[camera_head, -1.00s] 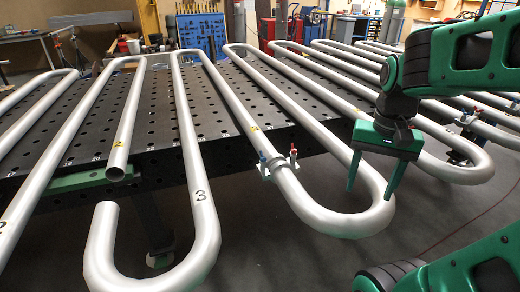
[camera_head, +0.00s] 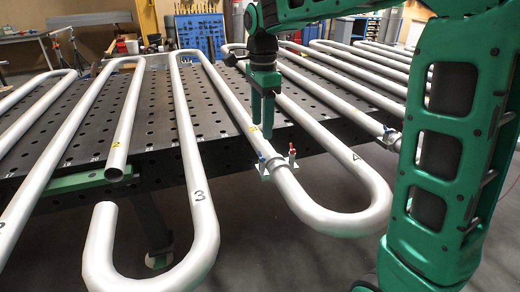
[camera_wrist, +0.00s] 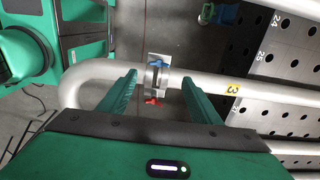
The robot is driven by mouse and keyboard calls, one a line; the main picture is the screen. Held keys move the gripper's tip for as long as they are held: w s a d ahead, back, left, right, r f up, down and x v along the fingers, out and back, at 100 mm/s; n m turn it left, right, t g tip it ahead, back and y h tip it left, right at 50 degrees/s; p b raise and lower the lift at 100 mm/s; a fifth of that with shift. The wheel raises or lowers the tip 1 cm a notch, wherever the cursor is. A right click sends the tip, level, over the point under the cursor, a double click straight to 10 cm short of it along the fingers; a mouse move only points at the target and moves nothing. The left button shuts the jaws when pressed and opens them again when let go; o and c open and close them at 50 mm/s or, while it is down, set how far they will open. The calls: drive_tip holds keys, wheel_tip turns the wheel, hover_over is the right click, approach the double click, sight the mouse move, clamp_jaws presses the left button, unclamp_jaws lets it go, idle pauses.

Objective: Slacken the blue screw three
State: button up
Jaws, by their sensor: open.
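A clamp (camera_head: 272,166) sits around a silver pipe near the bend marked 4. Its blue screw (camera_head: 262,156) is on the left side and a red screw (camera_head: 292,150) on the right. In the wrist view the clamp (camera_wrist: 152,82) shows between my fingers, with the blue screw (camera_wrist: 157,63) above the pipe and the red screw (camera_wrist: 154,101) below it. A yellow tag with a 3 (camera_wrist: 232,86) is on the same pipe. My gripper (camera_head: 262,128) is open and empty, pointing down above the pipe, just behind and above the clamp. It also shows in the wrist view (camera_wrist: 159,78).
The perforated black table (camera_head: 225,155) carries several silver serpentine pipes. An open pipe end (camera_head: 116,173) is at left.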

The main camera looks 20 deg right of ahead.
sight(262, 154)
wheel_tip(262, 154, down, 9)
drive_tip(key=shift+f, duration=0.1)
idle(0.3)
drive_tip(key=c, duration=1.1)
